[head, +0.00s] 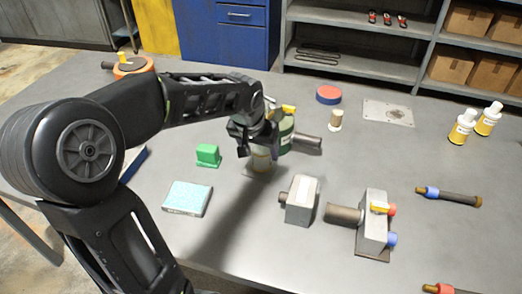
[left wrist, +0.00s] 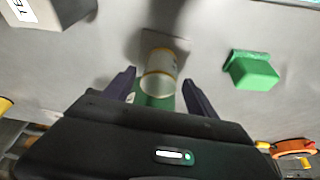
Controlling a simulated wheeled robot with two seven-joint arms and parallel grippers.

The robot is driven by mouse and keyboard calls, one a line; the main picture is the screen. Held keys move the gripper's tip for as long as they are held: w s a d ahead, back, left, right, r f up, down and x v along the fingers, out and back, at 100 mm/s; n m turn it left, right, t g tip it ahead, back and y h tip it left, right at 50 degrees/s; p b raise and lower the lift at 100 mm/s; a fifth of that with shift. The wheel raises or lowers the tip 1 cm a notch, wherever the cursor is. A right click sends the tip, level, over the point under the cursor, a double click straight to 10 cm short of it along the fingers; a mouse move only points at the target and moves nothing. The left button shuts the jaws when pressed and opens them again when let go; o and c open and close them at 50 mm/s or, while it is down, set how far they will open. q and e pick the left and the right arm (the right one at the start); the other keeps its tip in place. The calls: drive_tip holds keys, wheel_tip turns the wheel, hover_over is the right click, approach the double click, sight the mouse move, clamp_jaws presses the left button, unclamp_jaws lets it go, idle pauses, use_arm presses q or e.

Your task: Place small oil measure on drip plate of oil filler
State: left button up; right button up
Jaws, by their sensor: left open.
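The small oil measure (head: 262,162) is a pale cup with a yellowish rim. It stands upright just in front of the green oil filler (head: 287,134), which has a yellow part on top. In the left wrist view the measure (left wrist: 160,68) is between and slightly beyond the fingertips. My left gripper (head: 258,145) is open above the measure; in the wrist view the fingers (left wrist: 160,88) stand apart on both sides, with gaps visible. Green of the filler (left wrist: 153,101) shows behind the cup. A drip plate is mostly hidden under the measure; I cannot tell how the cup sits on it.
A green block (head: 207,155) and a light-blue pad (head: 187,198) lie left. A grey block (head: 300,199) and a grey fitting with coloured knobs (head: 374,222) stand right. A small white-capped cylinder (head: 336,121) and red-blue disc (head: 328,95) are behind. The table's right middle has free room.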

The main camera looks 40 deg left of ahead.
use_arm(q)
drive_tip(key=v, duration=1)
drive_tip(key=shift+w, duration=0.1)
